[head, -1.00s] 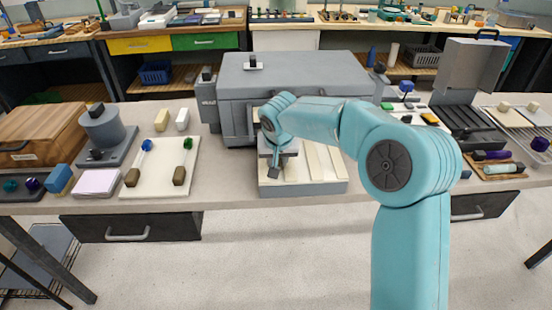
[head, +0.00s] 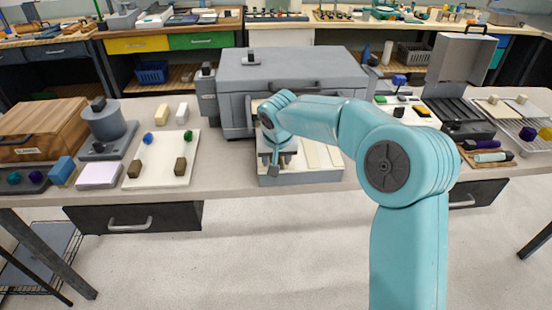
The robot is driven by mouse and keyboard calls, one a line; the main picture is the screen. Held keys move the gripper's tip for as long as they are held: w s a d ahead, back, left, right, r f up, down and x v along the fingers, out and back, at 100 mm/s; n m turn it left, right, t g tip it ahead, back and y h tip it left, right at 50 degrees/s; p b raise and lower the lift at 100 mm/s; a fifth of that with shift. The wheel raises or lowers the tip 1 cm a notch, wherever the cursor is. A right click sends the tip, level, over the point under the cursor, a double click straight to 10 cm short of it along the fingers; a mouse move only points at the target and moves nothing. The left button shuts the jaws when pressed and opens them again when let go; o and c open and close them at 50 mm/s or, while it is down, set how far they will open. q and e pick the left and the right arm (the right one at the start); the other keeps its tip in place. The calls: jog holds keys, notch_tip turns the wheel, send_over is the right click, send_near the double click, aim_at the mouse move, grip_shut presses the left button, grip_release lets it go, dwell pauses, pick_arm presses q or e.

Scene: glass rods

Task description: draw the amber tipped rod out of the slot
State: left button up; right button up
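My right arm comes in from the lower right. Its gripper (head: 276,168) is over the left part of a low grey tray (head: 300,178) with cream strips, in front of the large grey machine (head: 290,80). The gripper is small and seen from behind its wrist, so I cannot tell whether its fingers are open or shut. I cannot make out the amber tipped rod or its slot; the wrist and gripper cover that part of the tray. My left gripper is not in view.
Left of the tray, a white board (head: 163,165) carries a blue knob (head: 148,138), a green knob (head: 188,136) and brown blocks. A grey round-topped device (head: 103,125) and wooden box (head: 38,125) stand farther left. Bare table lies between board and tray.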

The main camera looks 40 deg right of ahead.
dwell(0.3)
jog(key=v, duration=1.6)
jog(key=shift+r+p, duration=0.2)
jog(key=shift+p, duration=0.15)
